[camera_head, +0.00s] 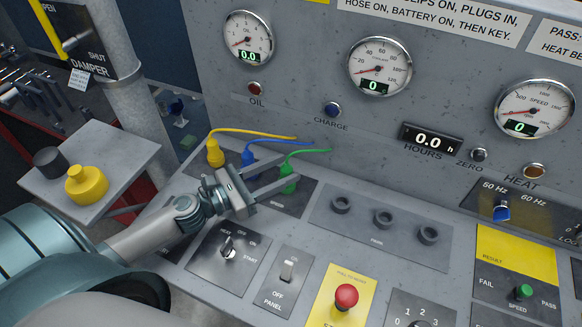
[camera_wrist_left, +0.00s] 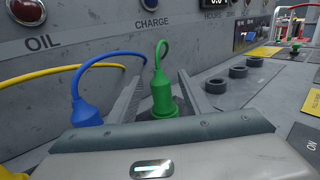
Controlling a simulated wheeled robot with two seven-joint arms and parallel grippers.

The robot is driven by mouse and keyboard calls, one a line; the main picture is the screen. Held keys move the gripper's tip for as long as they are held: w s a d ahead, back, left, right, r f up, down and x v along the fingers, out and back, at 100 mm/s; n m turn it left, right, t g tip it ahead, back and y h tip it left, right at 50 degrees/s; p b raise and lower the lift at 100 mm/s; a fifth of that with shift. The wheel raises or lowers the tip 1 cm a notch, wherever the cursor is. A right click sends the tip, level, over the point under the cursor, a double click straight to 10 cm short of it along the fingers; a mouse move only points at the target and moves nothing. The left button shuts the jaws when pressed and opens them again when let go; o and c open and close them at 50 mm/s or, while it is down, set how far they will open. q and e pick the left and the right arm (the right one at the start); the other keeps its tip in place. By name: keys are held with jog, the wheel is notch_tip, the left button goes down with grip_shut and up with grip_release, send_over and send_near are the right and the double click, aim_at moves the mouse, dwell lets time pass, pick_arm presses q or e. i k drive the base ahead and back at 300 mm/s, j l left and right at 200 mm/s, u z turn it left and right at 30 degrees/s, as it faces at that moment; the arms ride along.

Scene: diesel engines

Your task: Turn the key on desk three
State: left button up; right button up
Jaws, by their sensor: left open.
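The key switch (camera_head: 228,246), with a small dark key on a plate whose legible labels include START, is on the sloped desk panel below my left gripper. My left gripper (camera_head: 290,176) is open, with one finger on each side of a green plug (camera_head: 287,186). In the left wrist view the green plug (camera_wrist_left: 161,92) stands upright between the two fingers, with a gap visible on each side. Its lower part is partly hidden by the gripper body. The key is not in the left wrist view. My right gripper is not in view.
Blue (camera_head: 248,155) and yellow (camera_head: 215,152) plugs with cables stand left of the green plug. The PANEL switch (camera_head: 287,270) and red stop button (camera_head: 346,296) lie right of the key. Three empty-looking PARK sockets (camera_head: 384,218) are further right.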

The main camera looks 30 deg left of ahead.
aim_at(227, 252)
jog(key=k, duration=1.5)
